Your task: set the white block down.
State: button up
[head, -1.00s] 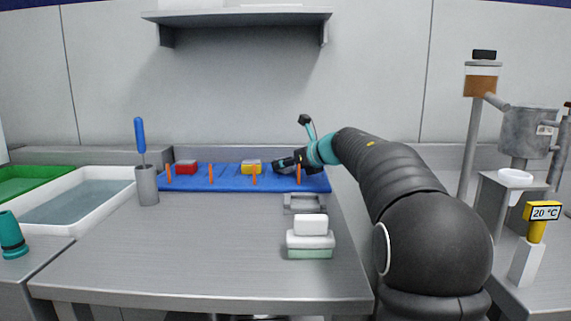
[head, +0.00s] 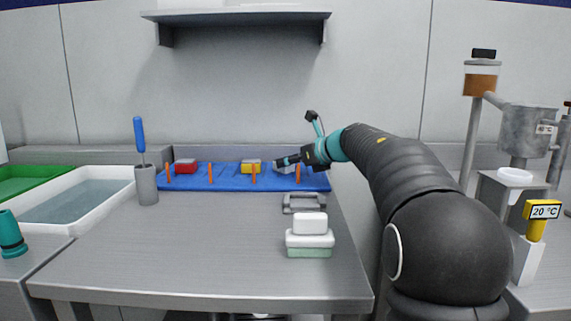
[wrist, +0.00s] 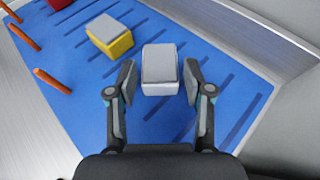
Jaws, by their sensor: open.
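The white block (wrist: 160,72) rests on the blue mat (wrist: 85,105), with its pale grey-white top facing the wrist camera. My gripper (wrist: 159,72) is open, with one finger on each side of the block and a narrow gap at both sides. In the head view my gripper (head: 282,161) is over the right part of the blue mat (head: 222,182), and the block (head: 286,168) is only partly visible below and behind it.
A yellow block (head: 251,166) and a red block (head: 186,166) sit left on the mat. Orange pegs (head: 254,175) stand along its front edge. A grey handle (head: 303,203) and stacked white boxes (head: 310,240) stand nearer on the bench. The bench's left middle is clear.

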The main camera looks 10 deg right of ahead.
jog(key=v, duration=0.9)
jog(key=shift+d, duration=0.1)
jog(key=shift+s, duration=0.15)
